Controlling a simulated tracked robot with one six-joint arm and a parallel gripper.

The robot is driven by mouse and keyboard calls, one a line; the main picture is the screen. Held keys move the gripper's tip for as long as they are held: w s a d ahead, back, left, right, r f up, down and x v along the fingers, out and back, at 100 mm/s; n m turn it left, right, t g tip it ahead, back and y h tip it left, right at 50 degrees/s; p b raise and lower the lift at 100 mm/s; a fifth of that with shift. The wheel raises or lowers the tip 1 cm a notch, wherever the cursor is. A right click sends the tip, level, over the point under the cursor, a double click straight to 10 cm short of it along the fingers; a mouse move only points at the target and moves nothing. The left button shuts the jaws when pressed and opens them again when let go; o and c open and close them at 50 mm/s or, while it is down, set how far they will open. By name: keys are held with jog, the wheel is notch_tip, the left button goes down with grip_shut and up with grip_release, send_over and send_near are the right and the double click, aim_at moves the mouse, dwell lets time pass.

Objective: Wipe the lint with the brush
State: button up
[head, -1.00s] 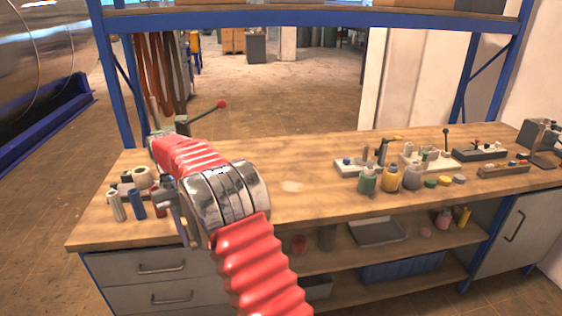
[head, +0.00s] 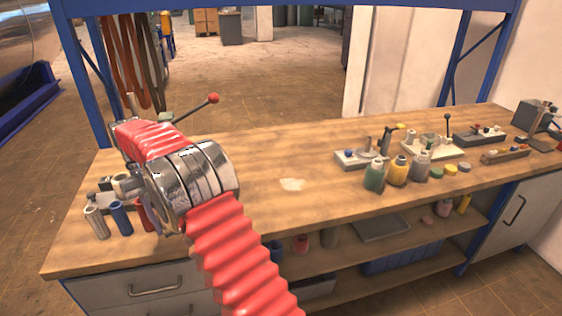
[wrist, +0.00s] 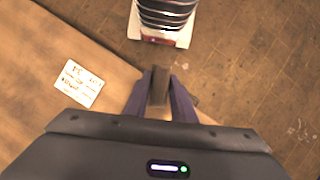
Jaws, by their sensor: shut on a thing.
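The pale lint patch (head: 291,184) lies on the bare middle of the wooden bench top, right of my arm in the head view. In the wrist view my gripper (wrist: 160,92) is shut on a narrow grey-brown piece, which I take for the brush (wrist: 160,80). Only a small part of it shows between the fingers, and its bristles cannot be made out. The gripper is over the bench's edge, apart from the lint. In the head view my red-sleeved arm hides the gripper and brush.
The bench (head: 262,225) is clear around the lint. Bottles (head: 397,171) and small fixtures stand at its right. Small cylinders (head: 121,217) stand at the left, beside my arm. A red-knobbed lever (head: 213,98) rises behind the arm. A written card (wrist: 79,83) lies near the edge.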

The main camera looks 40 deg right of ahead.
jog(key=shift+d, duration=0.3)
